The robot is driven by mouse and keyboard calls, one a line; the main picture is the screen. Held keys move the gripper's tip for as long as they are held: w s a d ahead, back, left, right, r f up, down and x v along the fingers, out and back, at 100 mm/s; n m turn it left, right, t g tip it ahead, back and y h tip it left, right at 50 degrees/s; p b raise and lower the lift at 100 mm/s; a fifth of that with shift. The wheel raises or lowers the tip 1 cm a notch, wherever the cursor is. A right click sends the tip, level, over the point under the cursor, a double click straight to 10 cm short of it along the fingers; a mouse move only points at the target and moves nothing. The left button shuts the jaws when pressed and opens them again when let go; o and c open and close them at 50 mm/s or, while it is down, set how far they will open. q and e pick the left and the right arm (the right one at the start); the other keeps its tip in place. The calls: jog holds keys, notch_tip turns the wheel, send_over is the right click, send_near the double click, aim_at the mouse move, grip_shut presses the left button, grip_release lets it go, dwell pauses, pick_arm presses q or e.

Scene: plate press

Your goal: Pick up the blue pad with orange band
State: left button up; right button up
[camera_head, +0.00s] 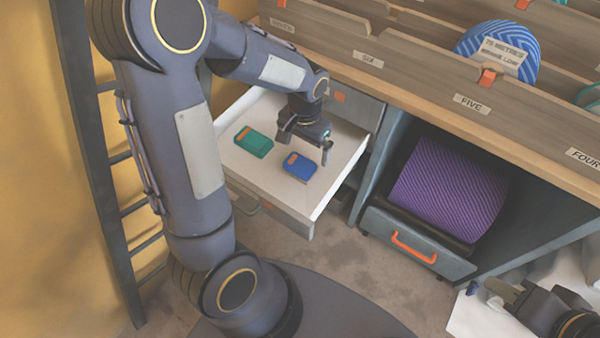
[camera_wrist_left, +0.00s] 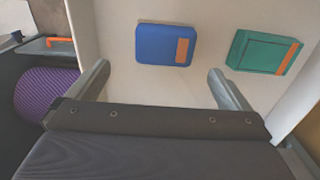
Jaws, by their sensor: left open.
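The blue pad with an orange band (camera_head: 299,167) lies flat in an open white drawer (camera_head: 318,203). In the left wrist view the blue pad (camera_wrist_left: 150,45) lies beyond the fingertips, roughly ahead of the gap between them. My left gripper (camera_head: 306,143) is open and empty over the drawer, close to the blue pad and apart from it. In the left wrist view my left gripper (camera_wrist_left: 158,82) shows its two fingers spread wide. A green pad with an orange band (camera_head: 253,142) lies left of the blue one. My right gripper (camera_head: 490,290) is at the lower right.
The green pad also shows in the left wrist view (camera_wrist_left: 264,52). A wooden rack (camera_head: 420,62) with numbered slots stands above the drawer. A purple ribbed roll (camera_head: 448,188) sits in the open bay to the right, behind a grey drawer front with an orange handle (camera_head: 413,247).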

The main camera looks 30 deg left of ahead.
aim_at(300, 163)
pick_arm(q)
jog(key=f, duration=0.2)
jog(key=f+b, duration=0.1)
jog(key=f, duration=0.1)
jog(key=f+b, duration=0.1)
jog(key=f, duration=0.2)
jog(key=shift+s+a+f, duration=0.1)
jog(key=shift+s+a, duration=0.25)
jog(key=c, duration=1)
